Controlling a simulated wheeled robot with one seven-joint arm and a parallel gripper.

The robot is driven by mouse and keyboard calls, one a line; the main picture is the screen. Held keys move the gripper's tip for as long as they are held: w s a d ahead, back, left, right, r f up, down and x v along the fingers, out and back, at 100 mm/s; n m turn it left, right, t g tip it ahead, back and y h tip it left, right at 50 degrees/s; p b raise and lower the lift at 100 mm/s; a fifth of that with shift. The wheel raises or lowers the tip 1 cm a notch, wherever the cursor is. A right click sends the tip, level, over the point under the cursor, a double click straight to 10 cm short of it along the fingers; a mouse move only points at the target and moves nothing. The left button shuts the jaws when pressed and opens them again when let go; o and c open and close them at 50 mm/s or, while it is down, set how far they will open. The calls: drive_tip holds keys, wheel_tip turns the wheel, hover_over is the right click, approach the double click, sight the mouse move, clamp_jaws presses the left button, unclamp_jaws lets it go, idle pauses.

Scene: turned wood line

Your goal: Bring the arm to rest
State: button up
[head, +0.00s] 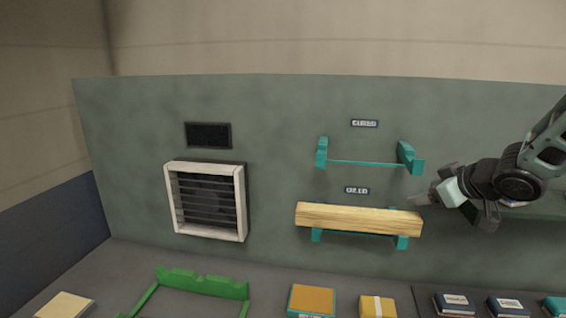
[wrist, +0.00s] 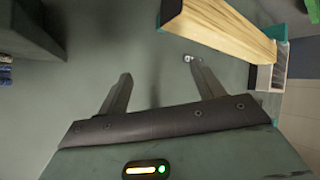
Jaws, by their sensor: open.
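My gripper (head: 437,194) is at the right of the head view, in front of the green-grey wall panel. It is open and empty, close to the right end of a long wooden bar. The bar (head: 357,218) lies level on the lower teal wall bracket (head: 402,242). In the wrist view, my gripper (wrist: 158,82) has its two fingers apart with only the panel between them. The bar (wrist: 226,28) shows there beyond the right finger, apart from it as far as I can see.
An upper teal bracket (head: 368,162) is empty. A framed vent (head: 207,202) is on the panel at left. Along the counter lie a green rack (head: 202,286), an orange-topped box (head: 312,299), a yellow box (head: 378,306) and several small dark boxes (head: 454,303).

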drive_tip(key=s+a+f+m+g+h, duration=0.15)
drive_tip(key=s+f+m+g, duration=0.25)
drive_tip(key=s, duration=0.8)
drive_tip(key=s+f+m+g+h, duration=0.2)
drive_tip(key=s+f+m+g, duration=0.15)
drive_tip(key=s, duration=0.75)
drive_tip(key=s+a+f+n+g+b, duration=0.1)
drive_tip(key=s+a+f+n+b, duration=0.1)
drive_tip(key=s+a, duration=0.4)
drive_tip(key=s+a+f+n+g+b, duration=0.1)
drive_tip(key=s+a+n, duration=0.5)
drive_tip(key=a, duration=0.6)
drive_tip(key=g+y+b, duration=0.1)
drive_tip(key=b, duration=0.1)
drive_tip(key=shift+s+a+f+b, duration=0.15)
drive_tip(key=shift+s+f+b, duration=0.15)
drive_tip(key=shift+f+b, duration=0.1)
drive_tip(key=shift+a, duration=0.1)
